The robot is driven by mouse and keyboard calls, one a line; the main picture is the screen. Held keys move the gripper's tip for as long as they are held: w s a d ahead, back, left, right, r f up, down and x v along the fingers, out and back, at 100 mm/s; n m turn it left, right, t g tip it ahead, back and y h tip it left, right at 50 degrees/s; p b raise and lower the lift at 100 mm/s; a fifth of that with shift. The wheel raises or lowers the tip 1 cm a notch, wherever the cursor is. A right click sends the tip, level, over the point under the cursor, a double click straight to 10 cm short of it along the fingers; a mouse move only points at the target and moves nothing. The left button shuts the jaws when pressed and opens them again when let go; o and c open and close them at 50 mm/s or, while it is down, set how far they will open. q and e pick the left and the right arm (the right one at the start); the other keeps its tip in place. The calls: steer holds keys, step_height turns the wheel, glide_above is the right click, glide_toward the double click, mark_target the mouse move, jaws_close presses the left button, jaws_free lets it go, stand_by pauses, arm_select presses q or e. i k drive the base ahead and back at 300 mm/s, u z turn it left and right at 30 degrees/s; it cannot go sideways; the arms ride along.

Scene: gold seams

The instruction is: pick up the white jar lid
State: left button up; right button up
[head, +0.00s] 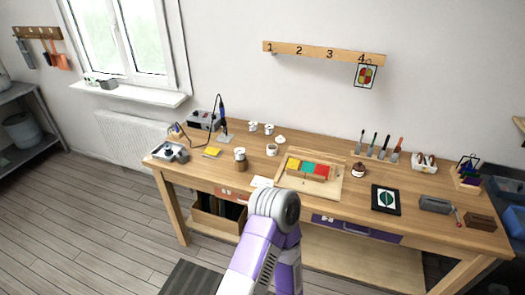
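A small white round piece (280,139) lies on the wooden workbench (330,202), left of centre and toward the back. It looks like the white jar lid, but it is too small to be sure. A small whitish open jar (271,150) stands just in front of it, to the left. Neither of my grippers shows. One of my arms, purple and white with a grey rounded joint, rises from the bottom middle to the bench's front edge, apart from the white piece.
Two small white pots (261,128) stand behind, to the left. A brown jar (240,154) stands nearer the front left. A wooden tray (337,191) with coloured blocks is right of the white piece. A dark red jar (358,170) and a dark framed picture (385,200) are farther right.

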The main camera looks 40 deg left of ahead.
mark_target(280, 139)
steer(key=z, duration=0.05)
steer(key=k, duration=0.1)
steer(key=u, duration=1.4)
